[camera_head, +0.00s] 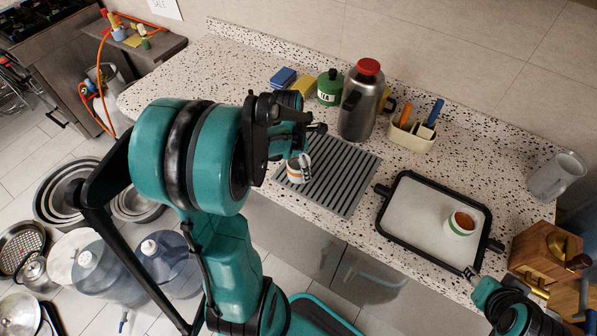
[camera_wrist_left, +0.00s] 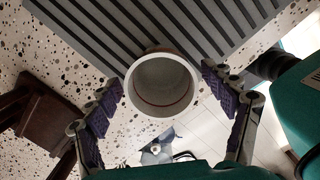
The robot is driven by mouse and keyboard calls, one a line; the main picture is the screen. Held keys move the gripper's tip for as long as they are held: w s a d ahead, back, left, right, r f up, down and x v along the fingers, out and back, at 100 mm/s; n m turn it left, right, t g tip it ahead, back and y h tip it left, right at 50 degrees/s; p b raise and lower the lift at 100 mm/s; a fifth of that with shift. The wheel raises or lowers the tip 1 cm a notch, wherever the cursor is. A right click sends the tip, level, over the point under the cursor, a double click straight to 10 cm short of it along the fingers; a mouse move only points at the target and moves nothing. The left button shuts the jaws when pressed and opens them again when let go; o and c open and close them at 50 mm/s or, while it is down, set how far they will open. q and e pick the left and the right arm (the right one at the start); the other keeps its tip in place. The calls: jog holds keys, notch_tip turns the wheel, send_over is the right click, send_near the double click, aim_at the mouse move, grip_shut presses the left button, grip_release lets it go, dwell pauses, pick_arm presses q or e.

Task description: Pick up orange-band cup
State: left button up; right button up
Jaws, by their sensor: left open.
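The orange-band cup (camera_head: 296,177) is white with an orange band and stands upright at the left end of the grey ribbed mat (camera_head: 345,190), by the counter's front edge. My left gripper (camera_head: 297,143) is just above it, open, and hides part of its top. In the left wrist view the cup (camera_wrist_left: 161,84) shows from above as a round open mouth between the two spread fingers of the left gripper (camera_wrist_left: 162,92). I cannot tell whether a finger touches it. My right gripper (camera_head: 472,275) is partly seen at the lower right, by the tray's front corner.
A black-rimmed tray (camera_head: 400,241) holds a green-band cup (camera_head: 461,224) on the right. Behind the mat stand a steel jug with red lid (camera_head: 362,100), a green canister (camera_head: 330,87) and a utensil caddy (camera_head: 411,135). A wooden grinder (camera_head: 545,252) and grey pitcher (camera_head: 557,176) stand far right.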

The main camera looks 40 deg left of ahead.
aim_at(298, 169)
pick_arm(q)
jog(key=f, duration=0.2)
jog(key=shift+w+d+f+b, duration=0.15)
jog(key=shift+w+f+b, duration=0.05)
jog(key=shift+f+b, duration=0.2)
jog(key=c, duration=1.4)
jog(key=shift+o, duration=0.2)
jog(key=shift+r, duration=0.15)
